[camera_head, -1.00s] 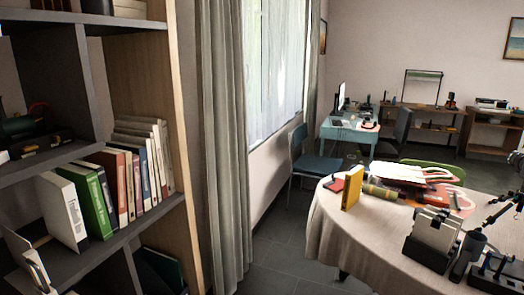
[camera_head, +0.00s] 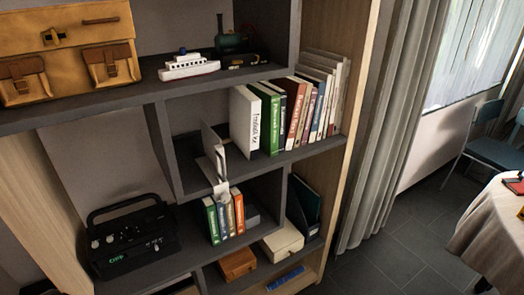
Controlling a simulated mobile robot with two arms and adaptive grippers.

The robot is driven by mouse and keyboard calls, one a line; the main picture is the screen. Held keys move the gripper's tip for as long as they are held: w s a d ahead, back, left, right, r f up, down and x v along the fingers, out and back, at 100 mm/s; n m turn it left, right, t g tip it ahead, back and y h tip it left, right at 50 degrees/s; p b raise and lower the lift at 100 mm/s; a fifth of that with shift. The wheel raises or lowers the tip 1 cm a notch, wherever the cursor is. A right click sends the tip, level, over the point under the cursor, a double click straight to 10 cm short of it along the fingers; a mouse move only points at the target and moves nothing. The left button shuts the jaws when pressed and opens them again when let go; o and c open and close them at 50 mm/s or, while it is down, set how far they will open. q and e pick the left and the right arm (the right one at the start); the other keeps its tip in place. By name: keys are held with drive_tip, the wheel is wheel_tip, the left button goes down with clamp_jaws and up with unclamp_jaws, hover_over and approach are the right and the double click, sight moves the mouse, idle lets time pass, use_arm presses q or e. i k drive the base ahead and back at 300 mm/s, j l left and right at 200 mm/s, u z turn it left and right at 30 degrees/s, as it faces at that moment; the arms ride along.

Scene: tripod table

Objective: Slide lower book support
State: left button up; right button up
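A thin grey upright plate (camera_head: 212,148), which looks like a book support, stands on the middle shelf, left of a leaning row of books (camera_head: 300,105). A gap of bare shelf lies between it and the thick white book (camera_head: 243,120) at the row's left end. A small pale piece (camera_head: 221,188) shows at the plate's foot by the shelf's front edge; I cannot tell whether it is part of the support. A lower row of small colored books (camera_head: 223,216) stands in the compartment below. Neither of my grippers is in view.
The bookcase also holds a toy ship (camera_head: 188,66), a yellow-brown satchel (camera_head: 75,50), a black radio (camera_head: 132,240), a cream box (camera_head: 283,241) and a brown box (camera_head: 237,264). A curtain (camera_head: 395,125) hangs to the right. A cloth-covered table (camera_head: 490,235) stands at the right edge.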

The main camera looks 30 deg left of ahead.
sight(214, 165)
drive_tip(key=u, duration=1.3)
